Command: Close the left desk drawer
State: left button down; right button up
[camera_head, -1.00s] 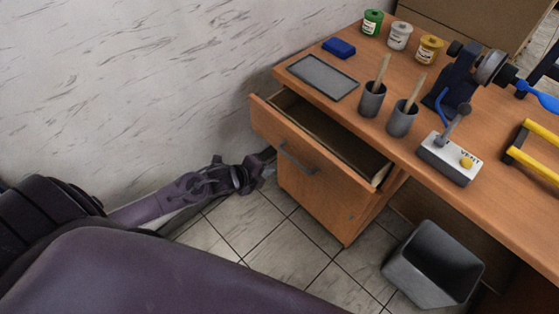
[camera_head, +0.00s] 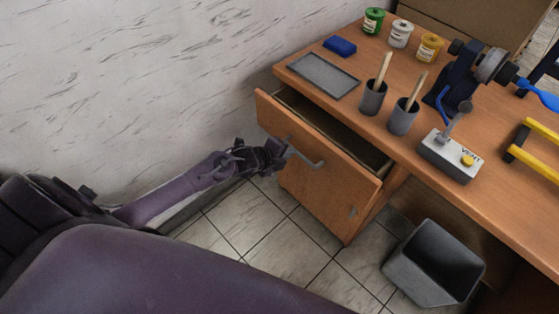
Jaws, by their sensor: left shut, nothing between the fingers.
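The left desk drawer (camera_head: 335,150) is partly open, its wooden front standing out from the desk with a gap into its dark inside. A grey bar handle (camera_head: 312,160) is on its front. My left gripper (camera_head: 284,150) is shut and empty, at the left part of the drawer front beside the handle's left end. It looks in contact with the front or very near it; I cannot tell which. The desk (camera_head: 440,190) stands at the right. My right gripper is not in view.
On the desk top are a grey tray (camera_head: 323,75), a blue block (camera_head: 340,46), two cups with sticks (camera_head: 372,98), several paint jars (camera_head: 401,34) and a white switch box (camera_head: 451,156). A grey bin (camera_head: 433,264) stands on the tiled floor. A marbled wall is at the left.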

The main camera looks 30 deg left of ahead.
aim_at(310, 136)
pick_arm(q)
jog(key=w+d+b, duration=0.1)
jog(key=w, duration=0.2)
jog(key=w+d+b, duration=0.1)
jog(key=w+b, duration=0.1)
jog(key=w, duration=0.1)
jog(key=w+d+b, duration=0.1)
jog(key=w+b, duration=0.1)
jog(key=w, duration=0.1)
jog(key=shift+w+d+f, duration=0.15)
jog(key=shift+d+f, duration=0.05)
jog(key=shift+f, duration=0.05)
jog(key=shift+w+d+r, duration=0.1)
jog(key=shift+w+r, duration=0.2)
jog(key=shift+r, duration=0.1)
